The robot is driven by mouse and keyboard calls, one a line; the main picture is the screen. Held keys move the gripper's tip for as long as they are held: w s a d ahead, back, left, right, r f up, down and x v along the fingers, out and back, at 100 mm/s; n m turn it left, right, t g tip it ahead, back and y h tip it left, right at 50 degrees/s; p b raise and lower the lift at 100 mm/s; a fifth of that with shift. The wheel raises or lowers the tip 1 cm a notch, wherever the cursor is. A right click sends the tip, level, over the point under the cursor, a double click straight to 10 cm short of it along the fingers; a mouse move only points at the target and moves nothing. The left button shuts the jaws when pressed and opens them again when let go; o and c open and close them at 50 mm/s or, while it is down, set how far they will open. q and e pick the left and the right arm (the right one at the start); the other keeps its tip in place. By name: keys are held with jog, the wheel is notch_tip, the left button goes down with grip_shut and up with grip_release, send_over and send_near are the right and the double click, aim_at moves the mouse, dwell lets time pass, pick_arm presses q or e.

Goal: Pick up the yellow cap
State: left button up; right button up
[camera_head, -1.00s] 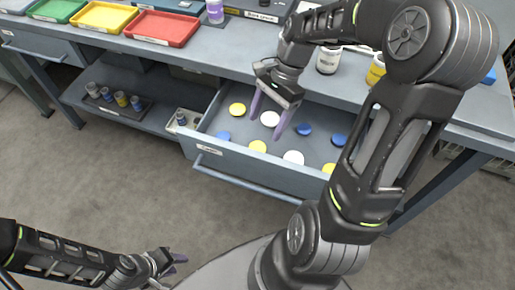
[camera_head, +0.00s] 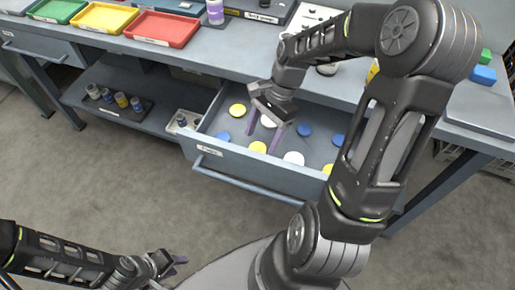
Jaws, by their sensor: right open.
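The open drawer (camera_head: 231,161) holds several loose round caps. Three are yellow: one at the back left (camera_head: 237,110), one near the front (camera_head: 258,147), and one at the right (camera_head: 328,169), partly covered by my arm. My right gripper (camera_head: 264,136) is open and empty, pointing down over the drawer. Its purple fingertips are close to the front yellow cap; I cannot tell whether they touch it. My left gripper (camera_head: 176,265) is low at the left, away from the drawer; its jaw opening is unclear.
White caps (camera_head: 294,158) and blue caps (camera_head: 304,129) lie around the yellow ones. The drawer walls enclose them. Green, yellow and red trays (camera_head: 163,28) stand on the bench top. Small bottles (camera_head: 121,100) stand on the lower shelf. The floor in front is clear.

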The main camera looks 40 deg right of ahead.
aim_at(258, 150)
jog(key=x, duration=0.2)
jog(key=shift+a+f, duration=0.15)
jog(key=shift+f, duration=0.15)
jog(key=shift+c, duration=0.2)
jog(key=c, duration=1.4)
